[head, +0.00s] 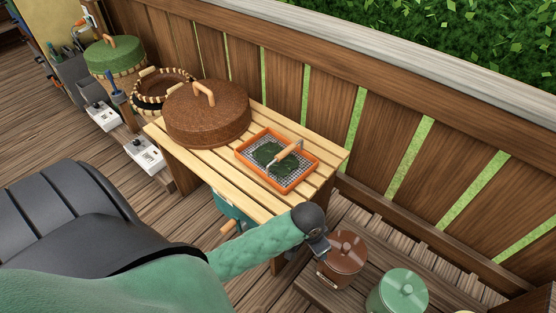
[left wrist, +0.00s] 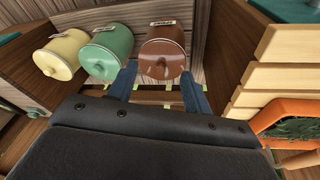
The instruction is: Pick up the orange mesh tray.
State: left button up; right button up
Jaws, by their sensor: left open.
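The orange mesh tray (head: 259,174) lies on the slatted wooden table, towards its right end. It has a pale wooden handle (head: 287,151) across it and dark green matter on the mesh. Part of the tray also shows at the right edge of the left wrist view (left wrist: 272,112). My left gripper (head: 319,247) is below and to the right of the tray in the head view, apart from it, beyond the table's front edge. In the left wrist view its two dark blue fingers (left wrist: 158,92) are spread with nothing between them. My right gripper is not in view.
A large brown round lid (head: 208,115) with a handle sits left of the tray. Brown (head: 346,254) and green (head: 403,291) canisters stand beside my left gripper; a yellow canister (left wrist: 62,52) also shows in the wrist view. A wooden fence runs behind the table.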

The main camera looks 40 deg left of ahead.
pick_arm(q)
jog(key=w+a, duration=0.5)
jog(key=w, duration=0.3)
notch_tip(320, 180, up, 9)
jog(key=n+y+b, duration=0.1)
jog(key=n+y, duration=0.1)
jog(key=y, duration=0.1)
send_over(285, 150)
jog(key=d, duration=0.1)
jog(key=shift+s+d+g, duration=0.1)
jog(key=shift+s+g, duration=0.1)
jog(key=shift+g, duration=0.1)
jog(key=shift+w+a, duration=0.1)
jog(key=shift+a, duration=0.1)
notch_tip(285, 150, down, 2)
jog(key=shift+w+a+f, duration=0.1)
jog(key=shift+a, duration=0.05)
jog(key=shift+f, duration=0.3)
notch_tip(285, 150, down, 3)
jog(key=shift+a+f+p, duration=0.15)
jog(key=shift+p, duration=0.5)
jog(key=shift+a+f, duration=0.1)
jog(key=shift+f, duration=0.55)
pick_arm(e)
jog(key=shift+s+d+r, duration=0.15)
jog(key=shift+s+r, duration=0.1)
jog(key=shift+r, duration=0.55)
